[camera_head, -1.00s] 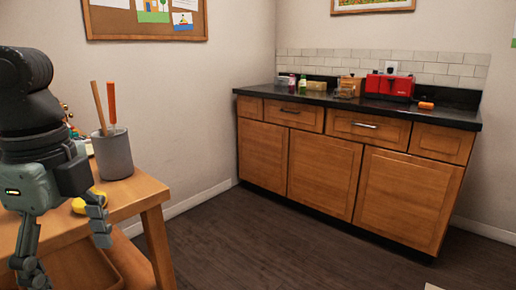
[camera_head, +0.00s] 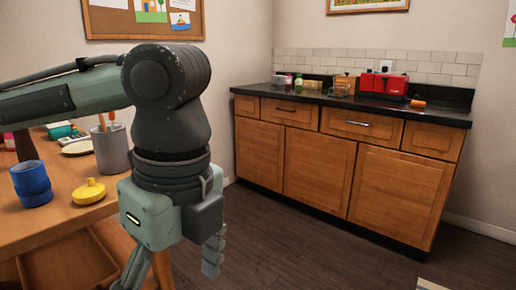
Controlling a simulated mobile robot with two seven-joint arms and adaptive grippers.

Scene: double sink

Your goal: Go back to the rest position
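My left arm comes in from the left and hangs down in front of the side table. My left gripper (camera_head: 170,274) points downward near the bottom of the view. Its two fingers are spread apart, and I see nothing between them. The lower part of one finger is cut off by the picture's edge. My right gripper is not in view.
The wooden side table (camera_head: 70,222) at left carries a blue cup (camera_head: 31,184), a yellow lidded thing (camera_head: 89,191) and a grey utensil pot (camera_head: 111,148). A wooden cabinet (camera_head: 313,172) with a red toaster (camera_head: 381,84) stands along the back. The dark floor (camera_head: 300,250) between is clear.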

